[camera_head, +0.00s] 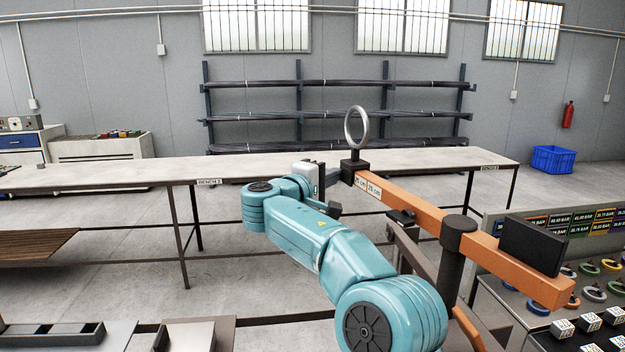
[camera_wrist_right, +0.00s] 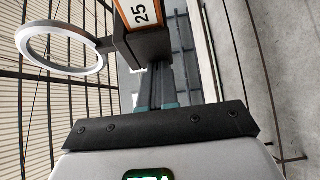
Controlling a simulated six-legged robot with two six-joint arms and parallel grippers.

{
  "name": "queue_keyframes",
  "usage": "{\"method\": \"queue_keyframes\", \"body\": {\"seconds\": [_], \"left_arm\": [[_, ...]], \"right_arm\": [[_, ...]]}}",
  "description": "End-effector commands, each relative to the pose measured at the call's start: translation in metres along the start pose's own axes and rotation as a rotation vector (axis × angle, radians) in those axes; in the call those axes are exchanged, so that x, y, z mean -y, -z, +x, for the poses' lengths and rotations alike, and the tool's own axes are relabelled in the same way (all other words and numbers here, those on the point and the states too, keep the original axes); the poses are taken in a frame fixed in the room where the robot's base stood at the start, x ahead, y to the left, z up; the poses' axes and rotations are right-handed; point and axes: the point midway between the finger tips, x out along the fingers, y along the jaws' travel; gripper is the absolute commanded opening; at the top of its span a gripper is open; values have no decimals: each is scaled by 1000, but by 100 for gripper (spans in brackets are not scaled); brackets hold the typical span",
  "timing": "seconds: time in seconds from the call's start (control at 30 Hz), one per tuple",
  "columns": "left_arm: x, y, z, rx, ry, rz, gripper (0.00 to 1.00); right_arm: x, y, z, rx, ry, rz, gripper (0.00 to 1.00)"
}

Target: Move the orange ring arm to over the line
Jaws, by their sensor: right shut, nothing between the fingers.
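The orange ring arm (camera_head: 418,212) is a long bar on a dark pivot post (camera_head: 452,262), slanting from the lower right to the upper left. Its far end carries a dark block (camera_head: 354,166) with a upright silver ring (camera_head: 356,126) above it, and a "25" label. The right wrist view also shows the ring (camera_wrist_right: 62,50), block (camera_wrist_right: 148,46) and label (camera_wrist_right: 143,12). My right gripper (camera_wrist_right: 155,88) is shut and empty close to the block; contact cannot be told. In the head view its fingers are hard to make out. My left gripper is out of view. I cannot identify the line.
A long bench (camera_head: 110,176) stands behind the arm's ring end. At the right is a panel (camera_head: 555,222) with readouts, several colored rings and white blocks. A rack of dark rods (camera_head: 335,115), a blue crate (camera_head: 553,159) and open floor lie farther back.

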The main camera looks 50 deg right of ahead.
Motion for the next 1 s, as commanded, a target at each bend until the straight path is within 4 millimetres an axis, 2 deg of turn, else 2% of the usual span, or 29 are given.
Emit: {"method": "queue_keyframes", "body": {"seconds": [0.03, 0.2, 0.4, 0.63, 1.0], "left_arm": [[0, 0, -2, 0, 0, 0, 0], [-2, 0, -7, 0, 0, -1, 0], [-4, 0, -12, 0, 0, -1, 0], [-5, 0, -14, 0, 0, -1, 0], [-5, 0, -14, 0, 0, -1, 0]], "right_arm": [[-1, -6, 13, 3, 0, 0, 0], [-2, -21, 44, -2, 0, -1, 0], [-1, -34, 68, 66, 0, 1, 0], [-1, -44, 80, 121, 0, 0, 0], [-1, -48, 84, 139, -2, 1, 0]]}}
